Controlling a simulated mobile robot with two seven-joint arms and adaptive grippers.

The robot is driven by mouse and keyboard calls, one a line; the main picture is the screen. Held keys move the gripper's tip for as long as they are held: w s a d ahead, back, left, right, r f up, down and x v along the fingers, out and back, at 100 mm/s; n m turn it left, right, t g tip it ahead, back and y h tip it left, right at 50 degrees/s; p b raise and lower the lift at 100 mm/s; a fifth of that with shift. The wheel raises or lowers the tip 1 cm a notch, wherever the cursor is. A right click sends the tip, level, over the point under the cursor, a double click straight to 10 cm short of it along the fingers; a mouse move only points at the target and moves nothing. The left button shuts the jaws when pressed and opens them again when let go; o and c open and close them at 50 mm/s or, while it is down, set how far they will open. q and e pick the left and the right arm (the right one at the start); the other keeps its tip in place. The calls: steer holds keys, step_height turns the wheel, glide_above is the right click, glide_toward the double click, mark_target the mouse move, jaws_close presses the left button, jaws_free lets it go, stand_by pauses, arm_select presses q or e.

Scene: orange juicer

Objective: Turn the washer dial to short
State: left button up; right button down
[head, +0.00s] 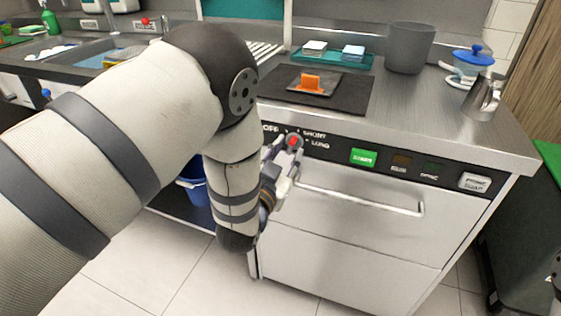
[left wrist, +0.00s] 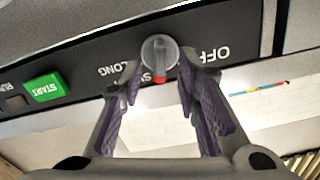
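The washer dial (head: 293,141) is a round grey knob with a red pointer, on the black control panel (head: 330,150) near the OFF, SHORT and LONG labels. In the left wrist view, which shows the panel upside down, the dial (left wrist: 158,50) has its red mark at the lower picture edge, by the partly hidden SHORT label. My left gripper (head: 283,155) is at the panel. In the left wrist view its fingers (left wrist: 162,75) are apart, with the dial between or just beyond the tips; contact is unclear. My right gripper is not identifiable.
A bar handle (head: 365,205) juts from the washer front below the panel. A green START button (head: 363,157) and other buttons lie right of the dial. On the counter above are a dark mat (head: 340,92), a grey container (head: 409,47) and a metal jug (head: 482,97).

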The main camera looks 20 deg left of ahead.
arm_select(q)
steer(key=s, duration=1)
steer(key=shift+s+a, duration=0.15)
steer(key=shift+s, duration=0.1)
